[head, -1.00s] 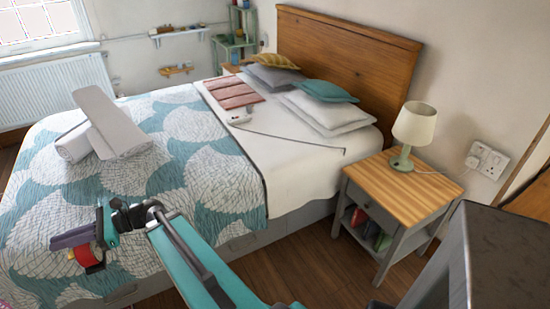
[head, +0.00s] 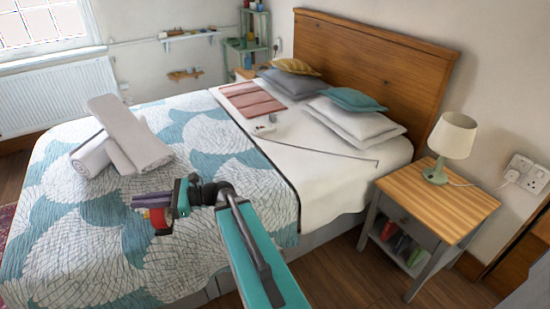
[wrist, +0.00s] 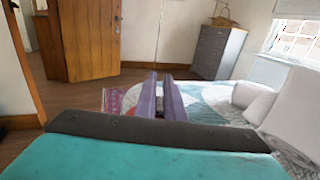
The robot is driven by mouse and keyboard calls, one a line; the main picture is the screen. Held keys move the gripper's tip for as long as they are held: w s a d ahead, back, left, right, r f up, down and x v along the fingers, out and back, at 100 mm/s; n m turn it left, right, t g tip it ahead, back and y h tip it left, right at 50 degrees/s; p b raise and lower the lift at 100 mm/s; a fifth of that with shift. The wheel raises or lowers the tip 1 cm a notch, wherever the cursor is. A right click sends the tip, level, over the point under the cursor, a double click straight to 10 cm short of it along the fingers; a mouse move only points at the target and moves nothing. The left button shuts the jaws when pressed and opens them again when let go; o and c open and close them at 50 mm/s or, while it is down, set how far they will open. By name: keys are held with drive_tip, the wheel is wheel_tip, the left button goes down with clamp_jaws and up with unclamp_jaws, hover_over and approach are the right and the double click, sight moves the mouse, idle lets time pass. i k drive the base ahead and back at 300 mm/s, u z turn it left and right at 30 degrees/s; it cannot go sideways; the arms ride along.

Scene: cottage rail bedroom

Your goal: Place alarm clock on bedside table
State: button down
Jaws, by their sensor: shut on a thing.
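My gripper (head: 150,201) is over the patterned bed cover, with its purple fingers pointing left. It is shut on a small red and dark thing, which looks like the alarm clock (head: 158,221) and hangs just below the fingers. The bedside table (head: 458,207), with a striped wooden top and grey frame, stands at the right beside the bed, well away from my gripper. Its top is bare in front of the lamp.
A cream lamp (head: 450,136) stands at the back of the tabletop, its cord running to a wall socket (head: 527,173). The bed (head: 75,265) bears rolled towels (head: 125,140) and pillows (head: 352,120). Wooden floor is clear before the table.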

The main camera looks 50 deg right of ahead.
sight(432, 205)
drive_tip(key=z, duration=0.6)
drive_tip(key=i, duration=1.05)
drive_tip(key=z, duration=0.3)
